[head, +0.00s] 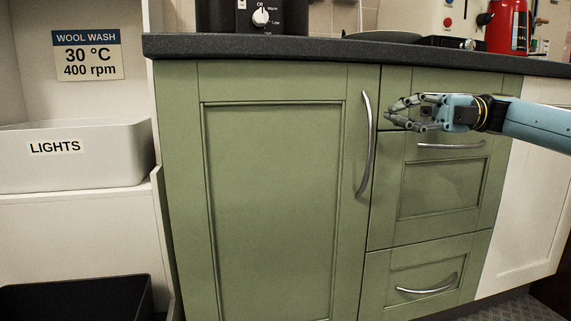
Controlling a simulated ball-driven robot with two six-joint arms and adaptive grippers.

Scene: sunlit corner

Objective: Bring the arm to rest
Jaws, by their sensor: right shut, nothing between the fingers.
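My right gripper (392,112) comes in from the right on a light blue arm, its fingers pointing left. It is shut and empty, in front of the upper drawer of the green cabinet (270,85), just below the dark worktop. The curved handle of the cabinet door (366,145) is to the left of the fingertips, apart from them in the picture. The upper drawer's handle (450,146) shows just below the gripper. My left gripper is not in view.
The dark worktop (330,52) juts over the cabinet and bears a black appliance (262,17) and a red canister (508,28). At left, white shelving holds a bin labelled LIGHTS (100,160) and a black bin (80,300). The door and drawers are closed.

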